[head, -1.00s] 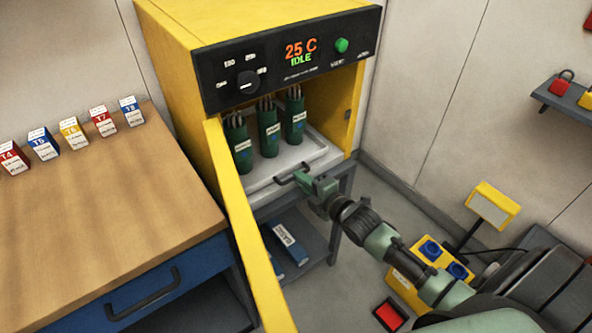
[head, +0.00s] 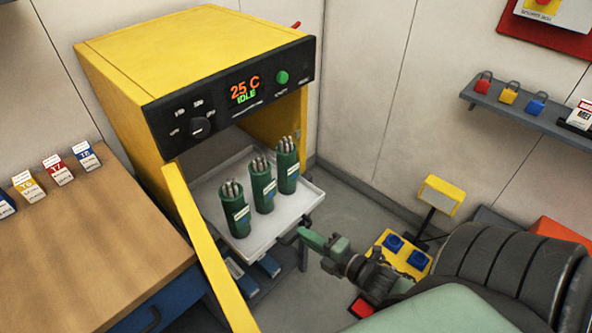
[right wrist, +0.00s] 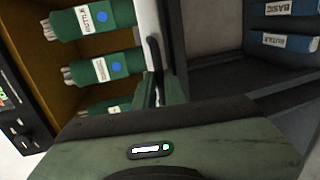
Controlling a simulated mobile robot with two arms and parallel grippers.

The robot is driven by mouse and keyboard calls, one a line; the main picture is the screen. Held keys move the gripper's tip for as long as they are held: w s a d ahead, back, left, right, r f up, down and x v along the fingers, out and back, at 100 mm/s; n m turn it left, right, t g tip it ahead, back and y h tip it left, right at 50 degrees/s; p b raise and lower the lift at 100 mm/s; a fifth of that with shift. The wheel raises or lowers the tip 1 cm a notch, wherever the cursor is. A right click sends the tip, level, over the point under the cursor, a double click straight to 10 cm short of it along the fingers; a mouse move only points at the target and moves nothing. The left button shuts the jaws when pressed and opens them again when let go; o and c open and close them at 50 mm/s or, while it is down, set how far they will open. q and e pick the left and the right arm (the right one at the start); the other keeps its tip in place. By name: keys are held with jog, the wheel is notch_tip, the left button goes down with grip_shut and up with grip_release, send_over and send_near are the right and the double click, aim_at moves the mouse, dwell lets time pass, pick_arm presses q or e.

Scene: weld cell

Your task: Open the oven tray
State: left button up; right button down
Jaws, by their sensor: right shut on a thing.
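The oven tray (head: 302,201) is a pale metal tray sticking out of the front of the yellow oven (head: 165,55). Several green canisters of rods stand upright on it, one being the middle canister (head: 262,188). The dark tray handle (head: 286,239) is at the tray's front edge. My right gripper (head: 303,235) is shut on the handle, its fingers partly hiding it. In the right wrist view the handle (right wrist: 155,53) runs up from between my right gripper's fingers (right wrist: 151,92), beside the pale tray edge. My left gripper is not in view.
The yellow oven door (head: 207,250) hangs open left of the tray. A wooden bench (head: 85,240) with labelled boxes is at left. A yellow box with blue buttons (head: 402,255) stands on the right. A shelf below the oven holds blue boxes (head: 268,266).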

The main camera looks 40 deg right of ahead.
jog(key=shift+f+v, duration=0.2)
jog(key=shift+v, duration=0.8)
jog(key=c, duration=1.8)
grip_release()
jog(key=shift+o, duration=0.2)
jog(key=v, duration=0.7)
jog(key=shift+s, duration=0.4)
